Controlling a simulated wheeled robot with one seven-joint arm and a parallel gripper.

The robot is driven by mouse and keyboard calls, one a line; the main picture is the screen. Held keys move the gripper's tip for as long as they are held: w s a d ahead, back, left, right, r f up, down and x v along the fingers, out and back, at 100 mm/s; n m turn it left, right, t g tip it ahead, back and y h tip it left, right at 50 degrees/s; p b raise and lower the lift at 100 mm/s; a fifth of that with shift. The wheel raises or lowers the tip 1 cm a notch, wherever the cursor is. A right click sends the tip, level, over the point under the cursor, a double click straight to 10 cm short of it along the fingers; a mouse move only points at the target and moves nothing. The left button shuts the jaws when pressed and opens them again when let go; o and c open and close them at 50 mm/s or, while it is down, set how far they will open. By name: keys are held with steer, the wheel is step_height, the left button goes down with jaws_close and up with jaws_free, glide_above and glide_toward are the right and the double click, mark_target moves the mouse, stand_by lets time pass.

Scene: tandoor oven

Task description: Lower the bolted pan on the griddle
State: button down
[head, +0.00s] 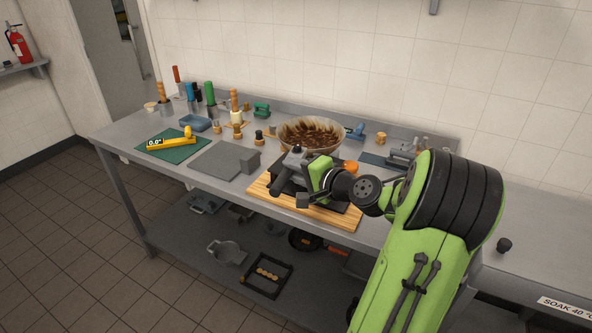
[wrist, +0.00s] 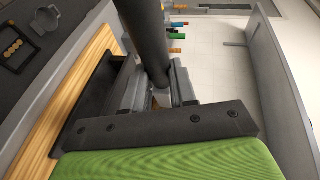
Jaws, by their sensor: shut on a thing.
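My gripper (head: 298,186) is above a wooden board near the front edge of the steel table. In the wrist view its fingers (wrist: 160,97) are closed around a thick dark bar (wrist: 148,40), likely the pan's handle. A black flat-sided pan or plate (wrist: 97,90) lies over the board, beside the fingers; part of it also shows in the head view (head: 338,207). My gripper and wrist hide much of it, so I cannot tell its tilt or whether it touches the board. Bolts on the pan cannot be made out. Which piece is the griddle is unclear.
The wooden board (head: 263,185) lies under my gripper. A wide bowl of dark brown contents (head: 311,133) stands just behind. A grey plate (head: 215,160) and a green mat with a yellow level (head: 172,143) lie to the left. Several handled tools stand at the back left.

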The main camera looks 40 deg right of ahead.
step_height(320, 180, down, 7)
steer(key=b, duration=0.5)
steer(key=shift+r+b, duration=0.2)
steer(key=shift+b, duration=0.15)
steer(key=shift+f+b, duration=0.5)
steer(key=shift+f, duration=0.1)
stand_by(0.4)
steer(key=c, duration=0.8)
jaws_free()
steer(key=p+v, duration=0.2)
steer(key=v, duration=1.3)
steer(key=shift+s, duration=0.4)
